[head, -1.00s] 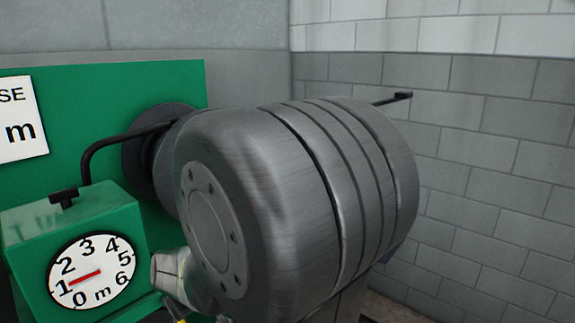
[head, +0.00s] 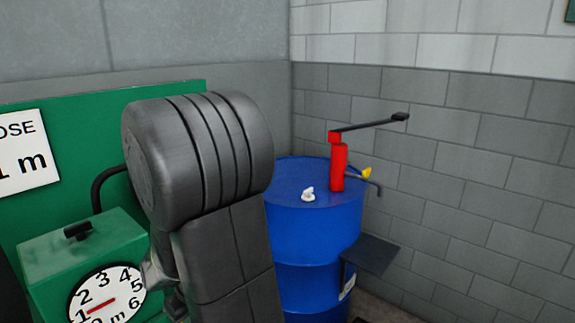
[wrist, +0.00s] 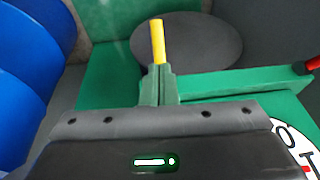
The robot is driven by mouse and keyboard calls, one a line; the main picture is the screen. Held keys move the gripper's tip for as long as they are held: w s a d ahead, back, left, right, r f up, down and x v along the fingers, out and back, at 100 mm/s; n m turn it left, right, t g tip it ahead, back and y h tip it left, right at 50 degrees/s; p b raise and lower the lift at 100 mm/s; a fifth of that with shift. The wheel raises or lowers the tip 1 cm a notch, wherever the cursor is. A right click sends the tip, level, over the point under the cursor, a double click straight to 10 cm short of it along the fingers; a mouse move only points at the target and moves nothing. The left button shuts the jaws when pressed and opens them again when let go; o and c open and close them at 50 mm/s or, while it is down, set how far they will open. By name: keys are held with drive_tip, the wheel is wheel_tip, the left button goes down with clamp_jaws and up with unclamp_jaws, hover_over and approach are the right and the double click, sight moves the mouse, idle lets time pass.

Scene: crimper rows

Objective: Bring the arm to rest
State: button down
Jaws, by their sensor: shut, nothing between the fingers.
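My gripper (wrist: 159,72) shows in the wrist view above its dark housing, its two narrow green fingers together. A yellow rod (wrist: 158,42) stands in line just beyond the fingertips; I cannot tell what it belongs to. In the head view my thick grey arm stands raised left of the middle, and it hides part of the green panel and of the blue drum. The gripper itself is hidden in the head view.
A green box with a round dial (head: 106,295) stands close left of my arm. A blue drum (head: 315,235) with a red pump (head: 337,165) and its black handle stands right behind it. Brick wall is behind.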

drive_tip(key=shift+w+a+r+g+h+p, duration=0.2)
drive_tip(key=shift+r+g+h+p, duration=0.15)
drive_tip(key=shift+p, duration=0.5)
